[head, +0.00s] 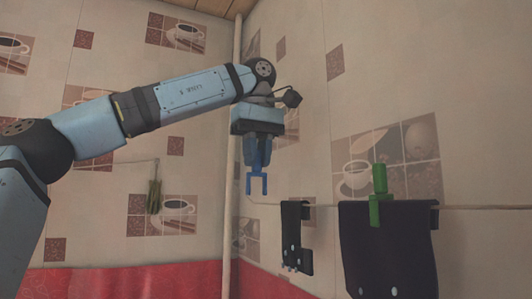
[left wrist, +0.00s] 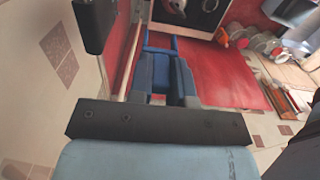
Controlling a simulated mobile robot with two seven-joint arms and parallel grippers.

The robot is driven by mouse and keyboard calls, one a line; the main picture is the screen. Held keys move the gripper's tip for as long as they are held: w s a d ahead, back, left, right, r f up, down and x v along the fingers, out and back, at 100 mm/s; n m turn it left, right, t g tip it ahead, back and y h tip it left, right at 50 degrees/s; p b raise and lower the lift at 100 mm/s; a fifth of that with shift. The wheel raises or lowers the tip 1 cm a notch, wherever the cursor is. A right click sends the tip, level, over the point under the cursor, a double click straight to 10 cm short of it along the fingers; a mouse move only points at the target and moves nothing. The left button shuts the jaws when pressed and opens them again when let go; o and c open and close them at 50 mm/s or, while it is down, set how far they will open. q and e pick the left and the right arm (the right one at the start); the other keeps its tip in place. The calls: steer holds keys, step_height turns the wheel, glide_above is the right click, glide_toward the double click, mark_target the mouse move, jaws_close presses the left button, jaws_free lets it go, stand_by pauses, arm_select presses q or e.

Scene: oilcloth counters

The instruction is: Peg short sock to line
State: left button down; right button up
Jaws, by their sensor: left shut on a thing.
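My left gripper (head: 258,162) is shut on a blue peg (head: 257,184), whose two prongs point down. The peg also shows beyond the fingers (left wrist: 168,72) in the left wrist view (left wrist: 160,50). The short sock (head: 292,225), dark with small pale dots, hangs folded over the line (head: 480,208). The peg is left of the sock and a little above it, apart from it. A larger dark cloth (head: 390,260) hangs further right on the line, with a green peg (head: 378,195) on its top edge. My right gripper is not in view.
A tiled wall (head: 300,140) stands close behind the line, and a pale pipe (head: 232,120) runs up the corner. A green bundle (head: 154,195) hangs on the left wall. A red counter surface (left wrist: 215,80) lies below, with dishes (left wrist: 262,42) at its far side.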

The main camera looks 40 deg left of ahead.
arm_select(q)
steer(key=shift+w, duration=0.15)
steer(key=shift+w+d+r, duration=0.1)
steer(key=shift+w+d, duration=0.15)
steer(key=shift+d, duration=0.05)
steer(key=shift+w+d, duration=0.5)
steer(key=shift+w, duration=0.8)
steer(key=shift+w+d, duration=0.55)
steer(key=shift+w, duration=0.7)
steer(key=shift+w+d, duration=0.5)
steer(key=shift+w, duration=0.8)
steer(key=shift+w+f, duration=0.2)
steer(key=shift+f+b, duration=0.45)
steer(key=shift+f, duration=0.1)
steer(key=shift+f+b, duration=0.4)
steer(key=shift+f, duration=0.85)
steer(key=shift+f+b, duration=0.1)
steer(key=shift+b, duration=0.2)
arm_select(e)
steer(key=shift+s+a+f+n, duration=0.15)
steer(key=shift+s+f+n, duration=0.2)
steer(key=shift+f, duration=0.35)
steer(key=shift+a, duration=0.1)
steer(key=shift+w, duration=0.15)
